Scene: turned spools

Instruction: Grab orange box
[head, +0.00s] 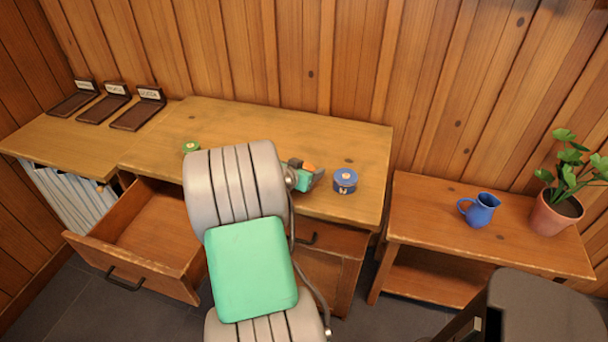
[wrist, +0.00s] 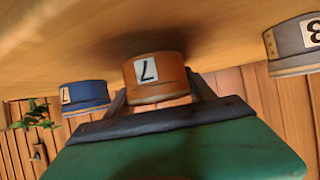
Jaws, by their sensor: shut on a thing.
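The orange box (wrist: 157,82) is a round tin with a white label bearing a dark character. In the wrist view, which looks upside down, it sits between the two dark fingers of my gripper (wrist: 160,102), which is shut on it. It is at or very near the tabletop; I cannot tell whether it touches. In the head view only a small orange part (head: 308,167) shows at my green and dark gripper (head: 312,176), over the desk (head: 270,122). My arm hides much of the area in front.
A blue tin (head: 345,180) stands just right of my gripper, also in the wrist view (wrist: 85,96). A grey tin (wrist: 293,46) shows there too. A green tin (head: 190,146) stands farther left. A drawer (head: 140,240) is open. A blue mug (head: 479,209) and plant (head: 562,195) stand right.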

